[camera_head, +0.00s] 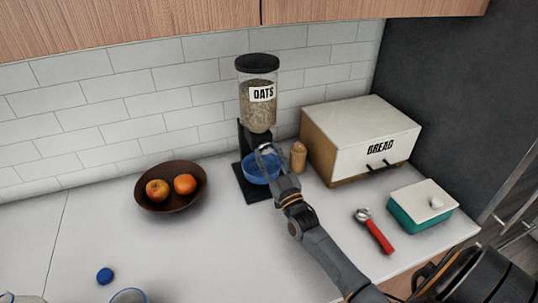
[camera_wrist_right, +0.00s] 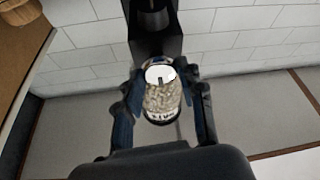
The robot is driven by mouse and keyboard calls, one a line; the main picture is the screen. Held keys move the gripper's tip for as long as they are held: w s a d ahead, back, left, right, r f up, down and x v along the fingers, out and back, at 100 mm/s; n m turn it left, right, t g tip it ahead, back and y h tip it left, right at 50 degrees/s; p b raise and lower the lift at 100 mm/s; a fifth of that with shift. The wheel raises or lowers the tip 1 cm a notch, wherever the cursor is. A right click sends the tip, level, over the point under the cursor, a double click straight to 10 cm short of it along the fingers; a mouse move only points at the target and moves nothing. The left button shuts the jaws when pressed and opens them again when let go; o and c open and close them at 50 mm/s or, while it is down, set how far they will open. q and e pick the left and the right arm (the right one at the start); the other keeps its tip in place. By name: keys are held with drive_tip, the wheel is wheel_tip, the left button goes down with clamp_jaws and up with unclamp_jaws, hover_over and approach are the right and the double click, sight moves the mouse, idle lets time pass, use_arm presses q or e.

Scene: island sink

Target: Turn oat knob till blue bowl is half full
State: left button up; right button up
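The oat dispenser (camera_head: 259,104) stands against the tiled wall, with oats in its clear container and a black lid. The blue bowl (camera_head: 254,171) sits on the dispenser's black base below the outlet. My right arm covers part of it, and I cannot tell what is in it. My right gripper (camera_head: 267,150) is in front of the dispenser, above the bowl. The right wrist view is upside down; there the white round knob (camera_wrist_right: 159,74) lies between the spread fingers of my right gripper (camera_wrist_right: 160,88), with the oat container behind it. My left gripper is out of view.
A wooden mill (camera_head: 298,156) and a bread box (camera_head: 345,140) stand right of the dispenser. A brown fruit bowl (camera_head: 155,204) is at left. A red-handled tool (camera_head: 378,235) and a teal box (camera_head: 420,220) lie at right.

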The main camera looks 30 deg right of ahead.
drive_tip(key=shift+c, duration=1)
drive_tip(key=shift+m+h, duration=0.3)
drive_tip(key=shift+m, duration=0.2)
drive_tip(key=m+h, duration=0.1)
drive_tip(key=m, duration=0.2)
drive_tip(key=shift+a+h, duration=0.1)
drive_tip(key=shift+h, duration=0.2)
drive_tip(key=m+g+h, duration=0.1)
drive_tip(key=m, duration=0.2)
drive_tip(key=shift+m+h, duration=0.4)
drive_tip(key=m+g+h, duration=0.1)
drive_tip(key=m, duration=0.2)
drive_tip(key=m+g+h+p, duration=0.1)
drive_tip(key=m, duration=0.2)
drive_tip(key=shift+a+r+h+p, duration=0.1)
drive_tip(key=shift+a+h+p, duration=0.1)
drive_tip(key=shift+h+p, duration=0.1)
drive_tip(key=shift+m+g+h+p, duration=0.3)
drive_tip(key=shift+m+g+p, duration=0.2)
drive_tip(key=shift+m, duration=1)
